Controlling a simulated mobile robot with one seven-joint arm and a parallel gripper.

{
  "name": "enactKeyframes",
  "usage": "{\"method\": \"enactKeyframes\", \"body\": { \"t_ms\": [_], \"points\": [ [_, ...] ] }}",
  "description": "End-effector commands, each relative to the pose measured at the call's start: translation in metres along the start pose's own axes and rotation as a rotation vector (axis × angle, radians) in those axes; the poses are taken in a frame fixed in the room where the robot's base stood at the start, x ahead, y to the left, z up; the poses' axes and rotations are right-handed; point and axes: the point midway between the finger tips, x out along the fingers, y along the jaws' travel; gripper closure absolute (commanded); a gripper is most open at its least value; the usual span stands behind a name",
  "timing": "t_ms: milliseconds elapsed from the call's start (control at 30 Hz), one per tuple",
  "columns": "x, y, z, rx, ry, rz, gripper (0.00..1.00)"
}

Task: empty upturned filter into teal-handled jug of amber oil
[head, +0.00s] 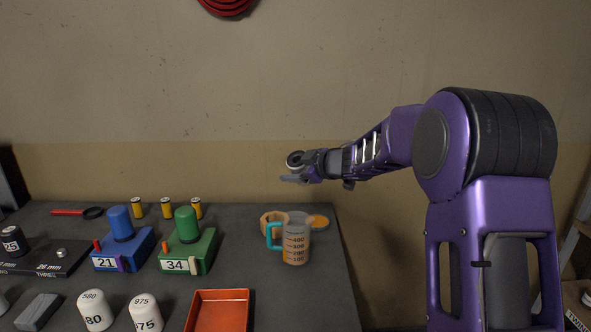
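The jug (296,243) is clear, with a teal handle on its left side and black graduation marks. It holds amber-orange liquid and stands upright near the table's right end. My gripper (291,170) is in the air above and behind the jug, pointing left. A dark round piece with a ring-shaped face (294,160) shows at its fingers. I cannot tell whether this is a filter or part of the gripper. A dark labelled filter (12,241) stands at the far left. Two white filters, 580 (95,311) and 975 (146,313), stand at the front.
An orange-red tray (219,313) lies at the front. Blue block 21 (122,250) and green block 34 (188,250) stand left of the jug. Several yellow canisters (167,208) line the back. The table's right edge is close by.

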Motion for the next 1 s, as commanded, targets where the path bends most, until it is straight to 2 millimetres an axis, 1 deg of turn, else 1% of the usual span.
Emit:
{"method": "enactKeyframes", "body": {
  "t_ms": [333,767,1000],
  "points": [
    [-0.001,0.0,-0.002,0.019,0.002,-0.009,1.0],
    [-0.008,-0.005,-0.017,0.288,0.002,-0.141,1.0],
    [-0.009,-0.005,-0.018,0.319,0.0,-0.155,1.0]
  ]
}}
